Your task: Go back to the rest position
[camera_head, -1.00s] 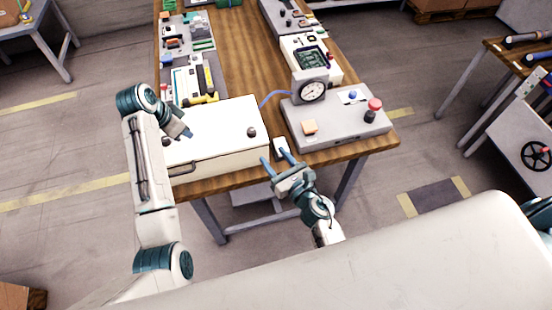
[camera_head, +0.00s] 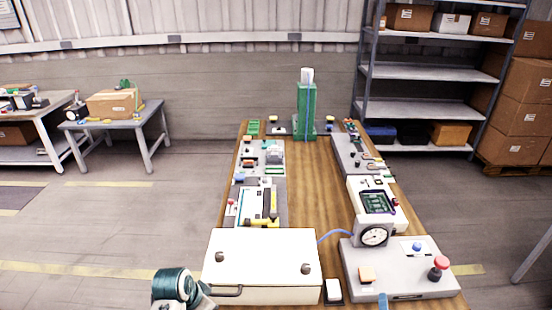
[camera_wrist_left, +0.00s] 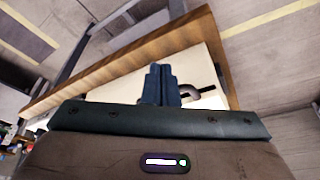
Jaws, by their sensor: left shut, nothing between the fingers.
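My left arm (camera_head: 175,287) comes in at the bottom edge, left of the white box (camera_head: 262,254). Its gripper is mostly cut off there. In the left wrist view my left gripper (camera_wrist_left: 160,85) has its dark blue fingers together, with nothing between them.
The wooden table (camera_head: 312,190) has a clear middle strip between rows of devices. A green stand (camera_head: 304,108) is at its far end. A red knob (camera_head: 439,265) rises from the gauge unit. Shelves (camera_head: 425,75) and boxes stand at the back right. Open floor lies left.

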